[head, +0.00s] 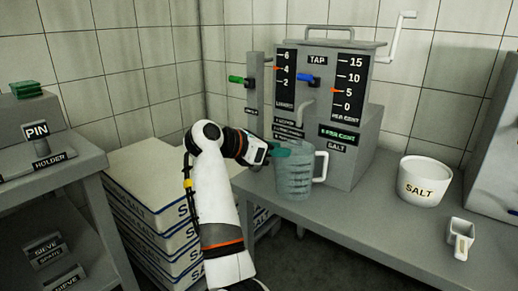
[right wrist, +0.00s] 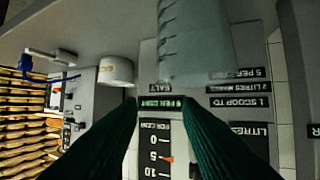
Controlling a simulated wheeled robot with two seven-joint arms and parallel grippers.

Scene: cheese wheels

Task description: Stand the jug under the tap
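The clear grey jug (head: 293,178) with a white handle on its right stands upright on the counter in front of the grey tap machine (head: 350,145). The TAP label and blue lever (head: 311,79) are above it; a grey spout (head: 307,112) comes down over the jug's rim area. I cannot tell if it is exactly centred. My right gripper (head: 279,150) is at the jug's upper left rim. In the right wrist view, its teal fingers (right wrist: 160,103) are apart with nothing between them, and the jug (right wrist: 208,42) is beside them. My left gripper is out of view.
A white salt tub (head: 424,185) and a small white scoop (head: 460,236) are on the counter to the right. A grey pin-holder bench (head: 60,170) is at far left. The counter front is clear.

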